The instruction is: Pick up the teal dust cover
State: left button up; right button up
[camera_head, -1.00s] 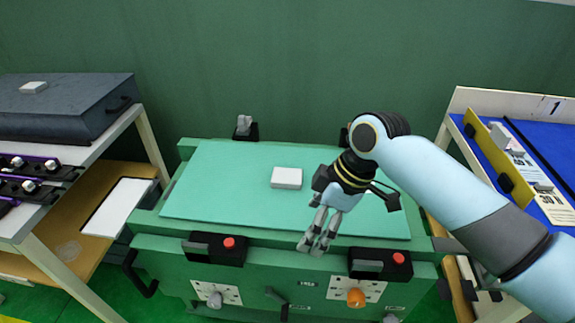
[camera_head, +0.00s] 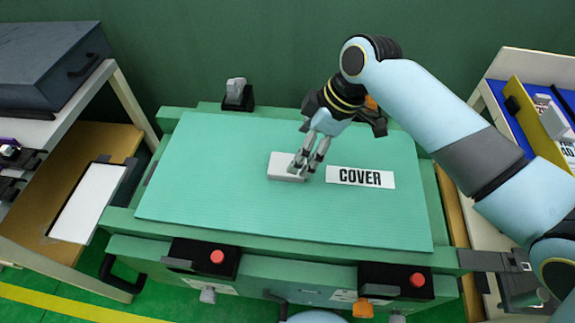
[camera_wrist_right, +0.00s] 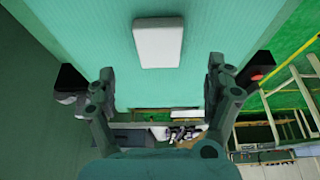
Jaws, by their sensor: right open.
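The teal dust cover (camera_head: 220,205) is a flat ribbed sheet lying on top of the green bench-like unit. It carries a white block (camera_head: 281,166) near its middle and a white label reading COVER (camera_head: 360,177). My right gripper (camera_head: 303,166) is open over the cover, with its fingertips overlapping the block's right end in the head view. In the right wrist view, the block (camera_wrist_right: 158,43) lies on the cover (camera_wrist_right: 95,45), ahead of and between the spread fingers (camera_wrist_right: 161,68). Nothing is between the fingertips. My left gripper is not in view.
Black latches with red buttons (camera_head: 217,257) stand along the unit's front edge. A grey clamp (camera_head: 236,92) stands at its back edge. A shelf with a dark case (camera_head: 45,65) is at the left, and a rack with blue panels (camera_head: 520,110) at the right.

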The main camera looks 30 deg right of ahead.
aim_at(288, 164)
jog(key=shift+w+a+f, duration=0.15)
jog(key=shift+f, duration=0.4)
jog(key=x, duration=0.5)
jog(key=shift+w+a+f, duration=0.2)
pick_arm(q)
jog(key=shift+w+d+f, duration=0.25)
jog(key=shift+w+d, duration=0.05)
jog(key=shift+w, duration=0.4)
pick_arm(e)
jog(key=c, duration=0.3)
jog(key=shift+s, duration=0.1)
jog(key=c, duration=1.2)
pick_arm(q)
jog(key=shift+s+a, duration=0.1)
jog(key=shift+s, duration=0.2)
pick_arm(e)
jog(key=shift+c, duration=0.4)
jog(key=shift+r, duration=0.1)
